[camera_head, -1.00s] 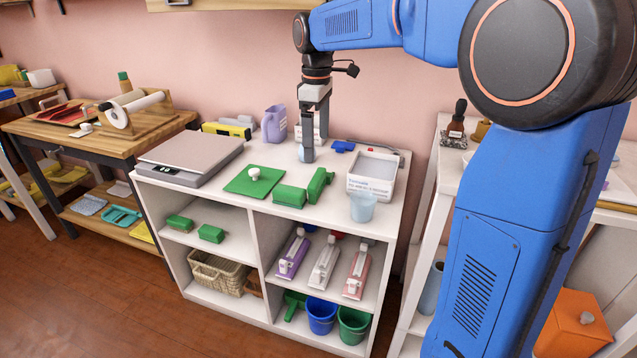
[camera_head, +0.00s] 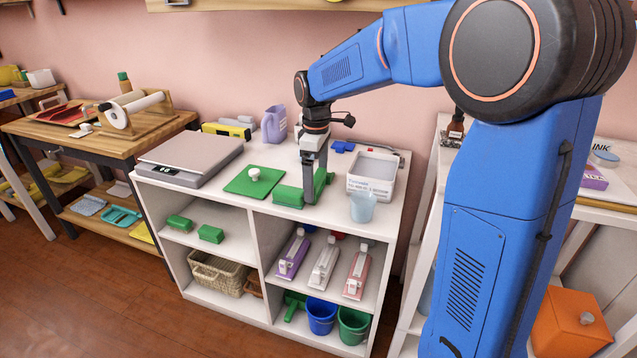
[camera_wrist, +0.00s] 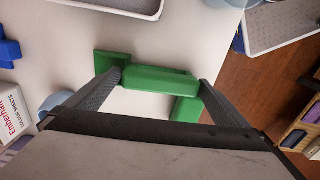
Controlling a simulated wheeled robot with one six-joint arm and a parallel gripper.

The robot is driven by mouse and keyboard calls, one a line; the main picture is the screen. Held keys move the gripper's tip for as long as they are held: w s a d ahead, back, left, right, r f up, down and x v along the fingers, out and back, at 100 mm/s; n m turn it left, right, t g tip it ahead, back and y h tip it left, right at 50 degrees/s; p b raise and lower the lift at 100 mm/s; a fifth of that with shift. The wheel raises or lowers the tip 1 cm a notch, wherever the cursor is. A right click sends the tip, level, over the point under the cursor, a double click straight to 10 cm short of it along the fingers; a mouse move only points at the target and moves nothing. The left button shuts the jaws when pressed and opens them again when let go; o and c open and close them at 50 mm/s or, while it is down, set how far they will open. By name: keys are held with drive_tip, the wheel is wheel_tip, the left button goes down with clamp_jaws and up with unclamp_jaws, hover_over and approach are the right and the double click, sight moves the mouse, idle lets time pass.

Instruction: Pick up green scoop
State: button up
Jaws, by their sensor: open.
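A green piece with a long body and a raised square end, which looks like the scoop (camera_head: 320,178), lies on the white counter (camera_head: 336,219). In the wrist view the green scoop (camera_wrist: 160,78) lies across the gap between my fingertips, its square end by the left finger. My gripper (camera_head: 312,190) is open, pointing down at it; in the wrist view my gripper (camera_wrist: 160,85) has its fingers wide apart. Whether they touch the scoop I cannot tell. A second green block (camera_head: 288,196) lies close beside it; this block (camera_wrist: 187,109) is partly hidden by my gripper.
A white box (camera_head: 371,185) and a pale blue cup (camera_head: 363,208) stand to the right. A green board (camera_head: 247,182) with a white knob and a scale (camera_head: 190,157) lie left. A purple jug (camera_head: 274,124) stands behind. Shelves below hold buckets and more green pieces.

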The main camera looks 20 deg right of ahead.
drive_tip(key=shift+f, duration=0.2)
drive_tip(key=c, duration=0.8)
drive_tip(key=shift+c, duration=0.2)
drive_tip(key=shift+r, duration=0.1)
wheel_tip(320, 180, up, 10)
drive_tip(key=shift+f, duration=0.1)
drive_tip(key=shift+o, duration=1.1)
drive_tip(key=shift+c, duration=1.4)
